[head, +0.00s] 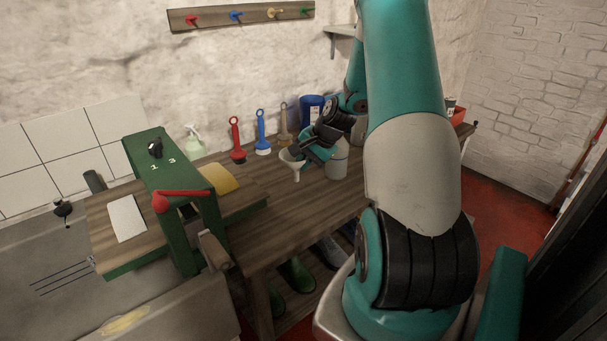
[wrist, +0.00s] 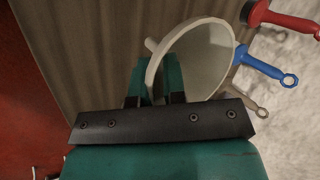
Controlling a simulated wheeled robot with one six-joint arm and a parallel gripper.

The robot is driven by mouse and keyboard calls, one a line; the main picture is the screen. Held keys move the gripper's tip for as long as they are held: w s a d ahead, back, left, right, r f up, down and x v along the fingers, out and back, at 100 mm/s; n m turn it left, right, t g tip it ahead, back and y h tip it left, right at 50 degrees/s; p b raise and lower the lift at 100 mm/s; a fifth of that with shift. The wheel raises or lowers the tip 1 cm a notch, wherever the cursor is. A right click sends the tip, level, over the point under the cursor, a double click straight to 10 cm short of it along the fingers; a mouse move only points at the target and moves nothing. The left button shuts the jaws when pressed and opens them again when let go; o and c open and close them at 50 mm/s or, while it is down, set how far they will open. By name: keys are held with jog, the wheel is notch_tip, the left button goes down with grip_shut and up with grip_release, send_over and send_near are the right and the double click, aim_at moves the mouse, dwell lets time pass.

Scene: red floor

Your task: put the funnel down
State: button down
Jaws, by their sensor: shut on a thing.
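The funnel (head: 293,161) is pale and wide-mouthed, with a short spout pointing down in the head view. In the wrist view the funnel (wrist: 205,58) fills the upper middle, its round mouth facing the camera. My gripper (head: 302,152) is shut on the funnel's rim; its teal fingers (wrist: 160,80) reach the near side of the rim in the wrist view. The funnel is over the wooden workbench (head: 262,217); I cannot tell whether its spout touches the top.
A red brush (head: 236,140), a blue brush (head: 262,133) and a tan brush (head: 284,125) stand behind the funnel. A grey canister (head: 337,160) is close on its right. A green stand (head: 165,172) and a yellow cloth (head: 218,178) are to the left. Bare bench lies in front.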

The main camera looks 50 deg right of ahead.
jog(key=shift+f, duration=2.2)
jog(key=c, duration=1.2)
grip_release()
jog(key=shift+o, duration=0.2)
